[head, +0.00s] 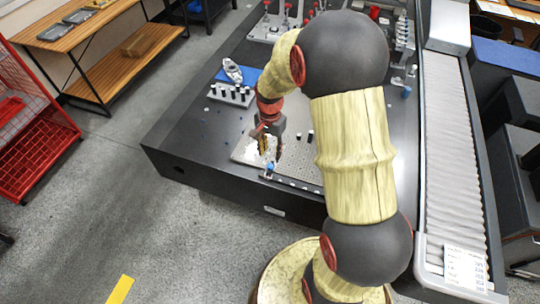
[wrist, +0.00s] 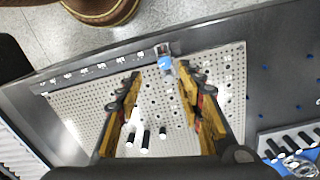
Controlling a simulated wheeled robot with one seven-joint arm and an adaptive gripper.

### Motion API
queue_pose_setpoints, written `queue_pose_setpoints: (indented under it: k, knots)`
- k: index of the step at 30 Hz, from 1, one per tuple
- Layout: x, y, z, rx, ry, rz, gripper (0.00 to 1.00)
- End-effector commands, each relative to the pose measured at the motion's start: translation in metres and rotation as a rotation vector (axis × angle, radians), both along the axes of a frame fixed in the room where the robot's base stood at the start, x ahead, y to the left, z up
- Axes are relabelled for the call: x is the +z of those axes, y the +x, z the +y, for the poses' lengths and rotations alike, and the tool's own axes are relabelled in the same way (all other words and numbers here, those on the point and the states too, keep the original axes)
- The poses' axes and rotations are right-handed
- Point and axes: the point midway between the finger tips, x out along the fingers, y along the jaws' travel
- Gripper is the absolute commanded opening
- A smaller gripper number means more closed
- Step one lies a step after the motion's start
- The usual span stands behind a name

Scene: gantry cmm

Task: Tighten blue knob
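A blue knob (head: 270,169) sits at the near edge of the perforated fixture plate (head: 303,167), on the dark granite table. In the wrist view, the knob (wrist: 165,63) shows on a small metal fitting at the plate's edge (wrist: 85,101). My gripper (head: 268,152) is over the plate, pointing down close to the knob. In the wrist view my gripper (wrist: 159,75) has its two yellow and black fingers spread apart. The knob appears beyond and between the fingertips. I see no contact, and the exact height gap is unclear.
Several black pins with white tops (wrist: 146,138) stand on the plate near the fingers. A rack of similar pins (head: 231,95) stands to the left, by a blue mat (head: 249,75). Another blue part (head: 406,91) is farther right, near the roller conveyor (head: 447,150).

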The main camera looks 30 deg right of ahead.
Motion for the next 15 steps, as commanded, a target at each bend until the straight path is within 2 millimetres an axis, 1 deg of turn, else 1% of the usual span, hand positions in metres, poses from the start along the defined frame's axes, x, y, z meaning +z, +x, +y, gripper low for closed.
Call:
queue_pose_setpoints:
  k: [3,9,12,15]
  knots:
    - [-0.01,0.0,0.0,0.201,0.006,-0.005,0.37]
    - [-0.016,0.005,-0.002,0.525,0.005,-0.029,0.37]
    - [-0.016,0.007,-0.002,0.617,0.003,-0.037,0.37]
    - [-0.019,0.007,-0.003,0.656,0.002,-0.038,0.37]
